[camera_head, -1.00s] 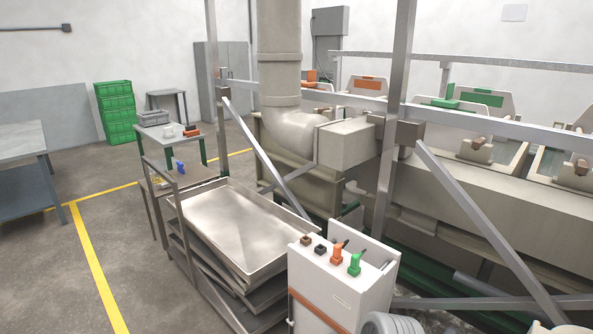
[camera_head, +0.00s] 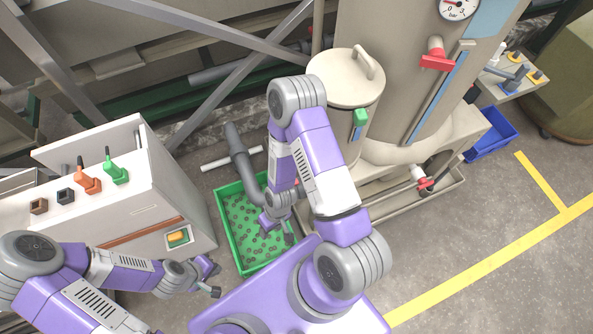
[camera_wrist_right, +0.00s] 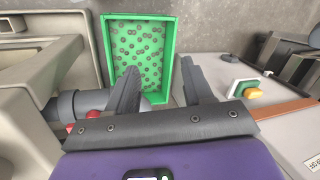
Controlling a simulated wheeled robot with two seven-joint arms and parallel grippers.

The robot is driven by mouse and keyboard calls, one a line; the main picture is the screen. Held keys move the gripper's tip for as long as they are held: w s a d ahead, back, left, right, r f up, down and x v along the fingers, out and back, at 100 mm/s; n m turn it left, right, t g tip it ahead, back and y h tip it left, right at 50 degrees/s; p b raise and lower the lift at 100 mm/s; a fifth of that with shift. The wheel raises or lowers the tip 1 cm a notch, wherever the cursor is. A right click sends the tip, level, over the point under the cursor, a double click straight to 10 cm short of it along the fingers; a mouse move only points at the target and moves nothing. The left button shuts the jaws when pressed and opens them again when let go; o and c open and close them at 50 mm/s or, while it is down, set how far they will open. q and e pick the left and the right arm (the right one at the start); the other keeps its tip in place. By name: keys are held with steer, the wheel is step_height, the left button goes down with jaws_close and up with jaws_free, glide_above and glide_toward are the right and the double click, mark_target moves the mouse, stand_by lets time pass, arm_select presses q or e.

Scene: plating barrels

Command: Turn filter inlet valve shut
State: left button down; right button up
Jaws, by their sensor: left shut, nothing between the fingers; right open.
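The filter unit (camera_head: 395,70) stands at the upper middle right of the head view, with a gauge at its top. A red-handled valve (camera_head: 437,60) is on its upper body. Another red-handled valve (camera_head: 425,183) sits low by its base. I cannot tell which one is the inlet valve. My right gripper (camera_head: 277,225) is open and empty above a green tray, apart from both of these valves. My left gripper (camera_head: 214,281) is shut and empty, left of the tray.
The green tray (camera_head: 226,231) holds many small brown parts. A white control cabinet (camera_head: 150,200) with coloured levers stands at left. A grey pipe (camera_head: 238,150) rises behind the tray. A blue bin (camera_head: 492,135) is at right. Floor at lower right is clear.

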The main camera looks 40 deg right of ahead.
steer(key=w+d+n+h, duration=0.2)
steer(key=w+d+n, duration=0.2)
steer(key=n, duration=0.1)
steer(key=w+d+f+n+h+b, duration=0.1)
steer(key=w+d+n+h, duration=0.2)
steer(key=w+d+n, duration=0.2)
steer(key=w+d+f+n+h, duration=0.1)
steer(key=w+d+n+h, duration=0.1)
steer(key=w+d+n, duration=0.3)
steer(key=shift+d+g, duration=0.2)
steer(key=shift+g, duration=0.1)
steer(key=shift+d+f+h+b, duration=0.2)
steer(key=shift+f+h+b, duration=0.1)
steer(key=b+x, duration=0.2)
steer(key=x, duration=0.4)
steer(key=shift+d+f, duration=0.1)
steer(key=shift+f, duration=0.15)
jaws_close()
